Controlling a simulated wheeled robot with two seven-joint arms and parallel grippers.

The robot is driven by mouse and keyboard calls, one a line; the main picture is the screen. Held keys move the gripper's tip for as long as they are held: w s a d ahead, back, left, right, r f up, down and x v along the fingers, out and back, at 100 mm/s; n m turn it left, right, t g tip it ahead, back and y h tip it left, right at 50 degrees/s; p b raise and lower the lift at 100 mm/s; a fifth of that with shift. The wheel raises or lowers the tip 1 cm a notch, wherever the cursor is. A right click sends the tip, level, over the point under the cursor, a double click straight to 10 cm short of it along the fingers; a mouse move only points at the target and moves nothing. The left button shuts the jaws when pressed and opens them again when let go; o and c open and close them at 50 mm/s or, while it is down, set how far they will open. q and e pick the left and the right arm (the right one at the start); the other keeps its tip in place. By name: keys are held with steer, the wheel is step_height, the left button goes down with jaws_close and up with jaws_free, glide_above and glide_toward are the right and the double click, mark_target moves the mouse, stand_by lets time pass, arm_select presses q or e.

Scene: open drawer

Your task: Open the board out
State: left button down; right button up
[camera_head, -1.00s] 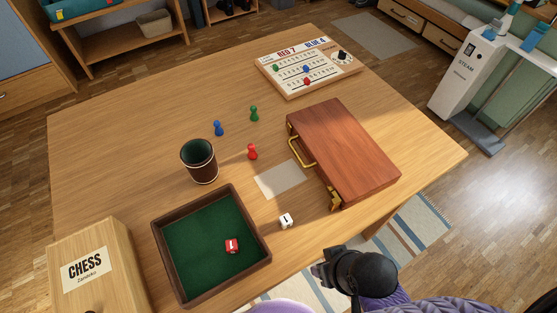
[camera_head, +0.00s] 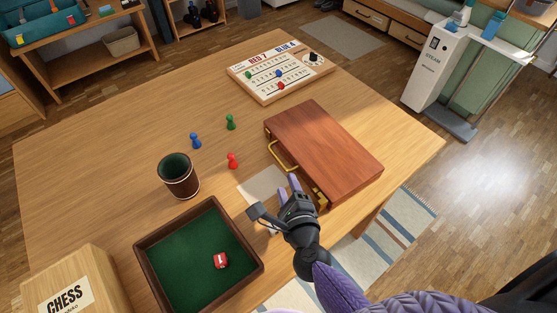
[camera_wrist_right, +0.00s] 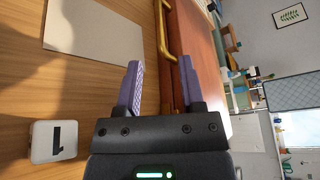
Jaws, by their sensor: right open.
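The board is a shut, reddish-brown wooden case (camera_head: 325,150) lying flat on the table. A brass handle (camera_head: 283,155) and brass latch (camera_head: 320,196) are on its near-left side. My right gripper (camera_head: 288,188) is just off that side, near the latch end, open with nothing between its purple fingers. In the right wrist view the case (camera_wrist_right: 192,30) and brass handle (camera_wrist_right: 162,35) lie ahead of the open fingers (camera_wrist_right: 160,66). Any contact with the case cannot be told. My left gripper is not in view.
A green-lined tray (camera_head: 146,262), dice cup (camera_head: 178,177) and chess box (camera_head: 98,275) stand at the left. Red (camera_head: 232,161), blue and green pawns are left of the case. A scoreboard (camera_head: 262,92) lies behind. A white die (camera_wrist_right: 53,141) is beside my gripper.

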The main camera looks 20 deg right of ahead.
mark_target(279, 162)
steer(key=b+x, duration=0.2)
steer(key=x, duration=0.6)
steer(key=shift+f, duration=0.1)
steer(key=shift+w, duration=0.4)
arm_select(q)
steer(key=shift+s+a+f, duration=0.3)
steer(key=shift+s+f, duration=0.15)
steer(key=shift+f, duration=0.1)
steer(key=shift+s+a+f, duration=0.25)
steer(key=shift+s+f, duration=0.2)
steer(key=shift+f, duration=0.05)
arm_select(e)
jaws_close()
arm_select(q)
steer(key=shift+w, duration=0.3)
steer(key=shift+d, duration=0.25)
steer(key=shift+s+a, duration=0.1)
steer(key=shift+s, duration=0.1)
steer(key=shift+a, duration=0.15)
